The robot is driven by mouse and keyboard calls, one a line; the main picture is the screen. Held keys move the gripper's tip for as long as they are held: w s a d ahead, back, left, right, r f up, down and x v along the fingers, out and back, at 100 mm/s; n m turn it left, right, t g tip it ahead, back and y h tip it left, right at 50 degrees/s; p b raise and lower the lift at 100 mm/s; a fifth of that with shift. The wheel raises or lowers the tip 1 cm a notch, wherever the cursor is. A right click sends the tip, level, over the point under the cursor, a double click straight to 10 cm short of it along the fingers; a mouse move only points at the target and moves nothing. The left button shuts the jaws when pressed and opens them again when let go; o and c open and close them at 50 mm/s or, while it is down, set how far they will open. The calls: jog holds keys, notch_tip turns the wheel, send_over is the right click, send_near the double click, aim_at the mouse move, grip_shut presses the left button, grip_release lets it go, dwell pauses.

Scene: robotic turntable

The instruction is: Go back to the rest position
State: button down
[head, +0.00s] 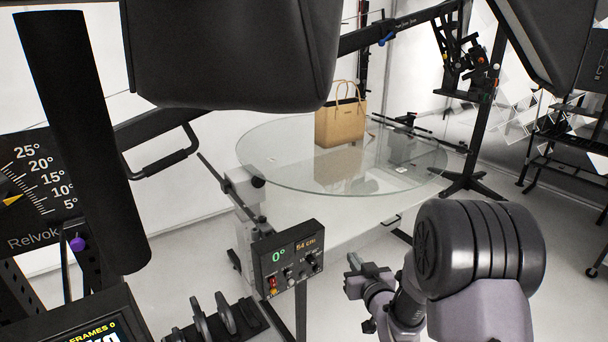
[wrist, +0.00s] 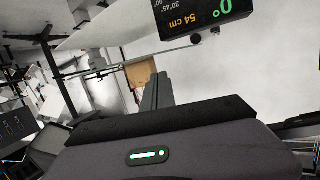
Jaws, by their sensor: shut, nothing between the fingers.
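My gripper (head: 354,264) is at the lower middle of the head view, to the right of the turntable's control box. Its fingers are together with nothing between them. In the wrist view the shut fingers (wrist: 156,92) point up the picture toward the turntable, and the control box (wrist: 205,14) shows upside down at the top. In the head view the control box (head: 288,262) displays 0° and 54 cm and has a red switch. My gripper is apart from it. The round glass turntable (head: 270,150) lies beyond, with a tan handbag (head: 341,124) standing on it. The handbag also shows in the wrist view (wrist: 139,73).
Large black studio lights hang at the upper left and upper right. A tilt scale (head: 35,185) and a screen (head: 85,325) are at the left. A black stand (head: 478,150) and a shelf rack (head: 570,150) stand at the right. Pale floor is open at the lower middle.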

jog(key=s+d+r+m+g+h, duration=0.3)
jog(key=s+r, duration=0.5)
jog(key=r, duration=0.3)
jog(key=s+a+r+m+g+y, duration=0.1)
jog(key=s+a+g, duration=0.2)
jog(key=s, duration=1.1)
jog(key=s+a+r+m+g+y, duration=0.1)
jog(key=s+a+r+m+g, duration=0.1)
jog(key=s, duration=1.3)
jog(key=shift+a+g, duration=0.6)
jog(key=shift+a, duration=0.15)
